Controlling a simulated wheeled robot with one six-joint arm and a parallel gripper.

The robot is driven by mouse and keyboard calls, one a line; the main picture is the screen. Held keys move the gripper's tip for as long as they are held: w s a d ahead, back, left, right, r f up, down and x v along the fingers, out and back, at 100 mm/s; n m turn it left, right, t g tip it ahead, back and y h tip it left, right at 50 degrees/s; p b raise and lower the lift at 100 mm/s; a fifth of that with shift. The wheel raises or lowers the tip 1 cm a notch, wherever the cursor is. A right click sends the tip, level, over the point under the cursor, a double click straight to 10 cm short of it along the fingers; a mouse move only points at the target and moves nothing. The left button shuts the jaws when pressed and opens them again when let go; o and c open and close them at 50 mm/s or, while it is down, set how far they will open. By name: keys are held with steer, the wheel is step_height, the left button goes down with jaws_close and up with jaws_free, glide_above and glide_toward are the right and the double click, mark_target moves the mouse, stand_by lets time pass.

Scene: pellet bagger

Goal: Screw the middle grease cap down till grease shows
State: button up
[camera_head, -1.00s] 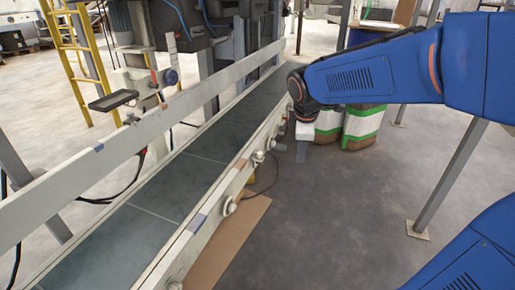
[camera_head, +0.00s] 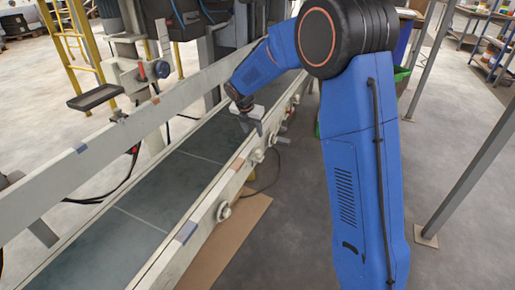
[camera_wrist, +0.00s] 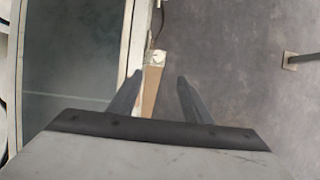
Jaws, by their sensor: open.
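Several round pale fittings, which look like grease caps, sit along the outer side of the conveyor's near rail. One cap (camera_head: 224,211) is nearest the camera, and another cap (camera_head: 257,155) is farther along, just below my gripper. I cannot tell for certain which is the middle one, and no grease can be made out. My gripper (camera_head: 256,128) hangs above the near rail, pointing down, apart from the caps. In the wrist view its two fingers (camera_wrist: 156,85) are spread with nothing held. A small pale fitting (camera_wrist: 155,58) shows beyond the fingertips, too blurred to name.
The conveyor belt (camera_head: 148,196) runs diagonally between two pale rails. A cardboard sheet (camera_head: 232,234) lies on the floor beside it, and a thin dark cable (camera_head: 276,172) hangs near the caps. A metal post (camera_head: 468,165) stands at right. The floor between is clear.

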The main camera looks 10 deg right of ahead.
mark_target(258, 151)
steer(key=x, duration=1.7)
steer(key=shift+w+f, duration=0.35)
steer(key=shift+c, duration=0.7)
steer(key=c, duration=0.9)
